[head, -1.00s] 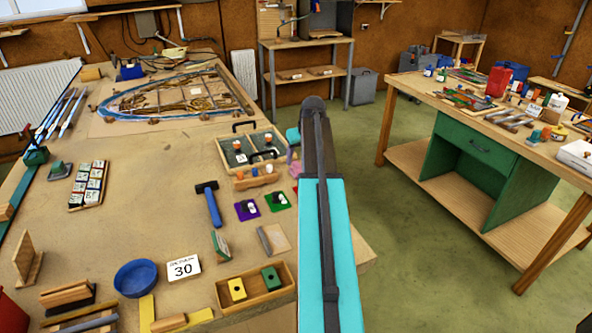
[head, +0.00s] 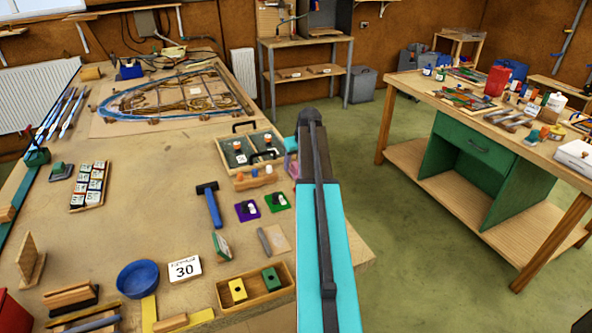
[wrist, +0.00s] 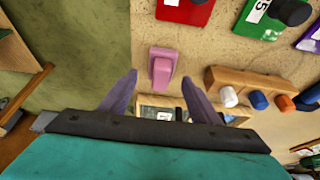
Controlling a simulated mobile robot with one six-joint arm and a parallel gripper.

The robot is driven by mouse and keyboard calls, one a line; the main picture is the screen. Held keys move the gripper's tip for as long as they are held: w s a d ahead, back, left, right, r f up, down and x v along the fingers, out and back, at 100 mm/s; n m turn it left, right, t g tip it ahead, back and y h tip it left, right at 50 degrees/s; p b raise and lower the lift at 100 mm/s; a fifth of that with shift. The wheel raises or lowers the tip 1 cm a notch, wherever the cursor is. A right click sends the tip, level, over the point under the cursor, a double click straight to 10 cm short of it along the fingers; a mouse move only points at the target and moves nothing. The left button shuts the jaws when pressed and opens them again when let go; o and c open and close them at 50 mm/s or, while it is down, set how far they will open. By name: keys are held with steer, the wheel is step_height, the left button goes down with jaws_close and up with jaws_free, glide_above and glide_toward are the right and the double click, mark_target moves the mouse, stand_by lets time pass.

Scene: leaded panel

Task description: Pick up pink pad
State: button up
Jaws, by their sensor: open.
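The pink pad (wrist: 162,68) lies on the tan tabletop near its edge in the wrist view, with a narrower raised block on it. My gripper (wrist: 159,82) is open and empty, its two lavender fingers on either side of the line to the pad. The pad shows beyond the fingertips, apart from them. In the head view my arm covers most of that spot. A small pink-lavender patch shows beside my arm there; I cannot tell whether it is pad or finger.
A wooden block with coloured pegs (wrist: 255,88) stands right of the pad. A red plate (wrist: 186,10) and a green plate (wrist: 262,14) lie above it. An open two-part case (head: 229,157) stands near the peg block. The floor (wrist: 75,50) drops away left of the table edge.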

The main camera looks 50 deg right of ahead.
steer(key=shift+p+x, duration=0.35)
steer(key=shift+x, duration=1)
steer(key=shift+w, duration=0.1)
steer(key=c, duration=1.2)
steer(key=shift+o, duration=0.2)
steer(key=shift+r, duration=0.25)
steer(key=shift+r+b, duration=0.95)
steer(key=shift+r, duration=0.55)
steer(key=s+b, duration=0.1)
steer(key=s, duration=0.3)
steer(key=s+a+b, duration=0.1)
steer(key=s, duration=0.4)
steer(key=s+a+r+b, duration=0.1)
steer(key=s+b, duration=0.1)
steer(key=s, duration=0.3)
steer(key=shift+r, duration=0.1)
steer(key=shift+s+a+r, duration=0.1)
steer(key=shift+s+r, duration=0.1)
steer(key=shift+s, duration=0.8)
